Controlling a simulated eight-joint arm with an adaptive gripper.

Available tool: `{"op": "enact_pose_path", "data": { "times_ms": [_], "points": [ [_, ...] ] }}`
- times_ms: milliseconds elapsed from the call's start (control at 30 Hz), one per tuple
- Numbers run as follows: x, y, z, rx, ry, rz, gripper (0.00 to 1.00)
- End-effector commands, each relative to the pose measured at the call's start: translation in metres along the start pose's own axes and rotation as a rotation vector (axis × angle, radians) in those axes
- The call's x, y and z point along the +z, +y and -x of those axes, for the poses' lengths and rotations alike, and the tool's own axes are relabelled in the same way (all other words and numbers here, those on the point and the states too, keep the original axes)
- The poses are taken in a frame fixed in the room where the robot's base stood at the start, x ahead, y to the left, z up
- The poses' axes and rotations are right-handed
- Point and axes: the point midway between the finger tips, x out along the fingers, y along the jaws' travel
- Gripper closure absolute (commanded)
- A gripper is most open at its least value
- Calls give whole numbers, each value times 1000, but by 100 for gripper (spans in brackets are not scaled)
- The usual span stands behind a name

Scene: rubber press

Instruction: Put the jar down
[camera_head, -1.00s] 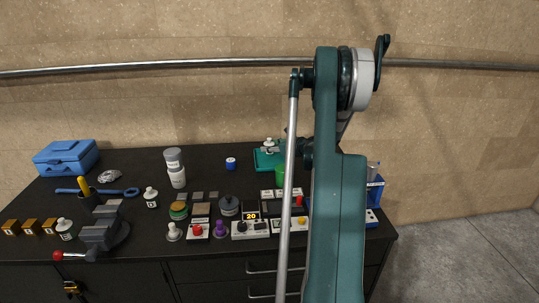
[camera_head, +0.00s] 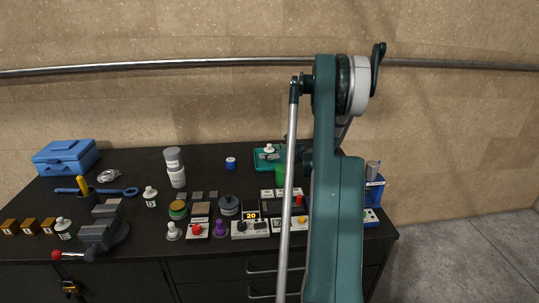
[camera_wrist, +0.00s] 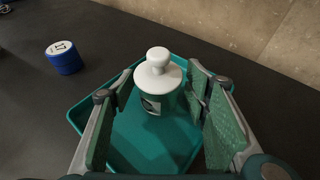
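The jar (camera_wrist: 158,78) has a white lid with a round knob and a dark label on its side. In the head view the white jar top (camera_head: 269,149) shows above the teal tray (camera_head: 261,163), while my arm hides most of the gripper.
A blue jar (camera_wrist: 64,57) stands left of the tray, also visible in the head view (camera_head: 231,162). Bare black table lies around the tray's far side.

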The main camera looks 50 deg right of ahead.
Motion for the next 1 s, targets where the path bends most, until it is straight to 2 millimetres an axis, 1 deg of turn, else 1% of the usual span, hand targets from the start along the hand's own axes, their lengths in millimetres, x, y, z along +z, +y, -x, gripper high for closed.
{"op": "enact_pose_path", "data": {
  "times_ms": [467,667,1000],
  "points": [
    [4,0,3,0,0,0,54],
    [4,0,23,-1,0,-1,54],
    [3,-1,77,-2,0,-1,54]
  ]
}}
